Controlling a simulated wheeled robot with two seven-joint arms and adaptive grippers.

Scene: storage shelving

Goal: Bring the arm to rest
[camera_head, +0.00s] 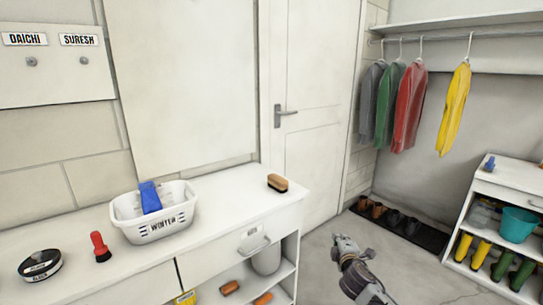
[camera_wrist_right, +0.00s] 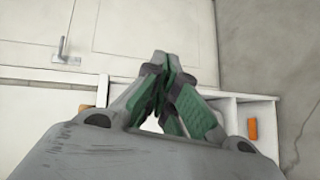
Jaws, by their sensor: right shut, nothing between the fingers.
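My right gripper (camera_head: 343,243) is in the lower right middle of the head view, out over the open floor to the right of the white cabinet. In the right wrist view its green-padded fingers (camera_wrist_right: 166,62) meet at the tips. It is shut with nothing between the fingers. My left gripper is not in view.
A shoe mat (camera_head: 432,241), hanging clothes (camera_head: 408,108) and a boot shelf (camera_head: 510,184) are at the right. A door (camera_head: 312,100) stands behind.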

